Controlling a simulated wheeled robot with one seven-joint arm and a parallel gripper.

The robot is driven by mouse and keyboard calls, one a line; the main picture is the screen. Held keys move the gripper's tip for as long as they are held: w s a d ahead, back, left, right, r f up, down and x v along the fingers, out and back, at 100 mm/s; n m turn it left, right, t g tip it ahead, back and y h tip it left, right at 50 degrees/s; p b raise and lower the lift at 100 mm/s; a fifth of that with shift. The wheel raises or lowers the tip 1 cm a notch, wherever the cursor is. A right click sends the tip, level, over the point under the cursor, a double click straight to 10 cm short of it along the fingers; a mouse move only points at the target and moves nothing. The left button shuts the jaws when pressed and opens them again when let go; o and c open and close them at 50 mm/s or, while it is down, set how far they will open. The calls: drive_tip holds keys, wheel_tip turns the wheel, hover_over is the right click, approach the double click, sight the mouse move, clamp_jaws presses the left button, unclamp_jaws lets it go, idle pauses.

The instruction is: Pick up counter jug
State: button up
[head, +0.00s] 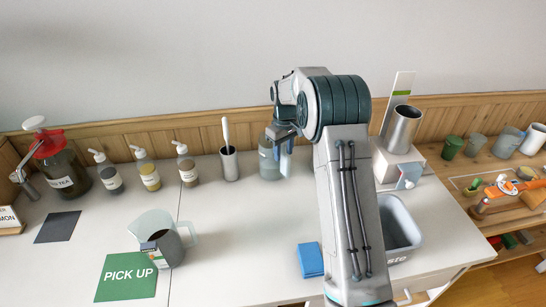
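A pale, see-through jug (150,222) with a handle on its right stands on the counter at the left, by the back edge of the green PICK UP mat (127,278). A dark grey cup-like shape (173,252) with a small label card (150,249) overlaps its front; I cannot tell whether this is a separate cup. My gripper (284,146) is well to the right of the jug and farther back, in front of or beside a pale translucent jar (268,165). Its fingers are small and partly hidden, so their opening is unclear. No hold on the jug shows.
A red-lidded tea jar (60,172), several pump bottles (148,172) and a utensil holder (229,165) line the back. A blue cloth (311,260) and a grey waste bin (402,225) are near my arm. A metal cylinder (402,130) stands at right. The middle counter is clear.

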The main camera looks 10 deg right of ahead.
drive_tip(key=shift+f+p, duration=0.45)
drive_tip(key=shift+f, duration=1.95)
clamp_jaws()
drive_tip(key=shift+r, duration=0.1)
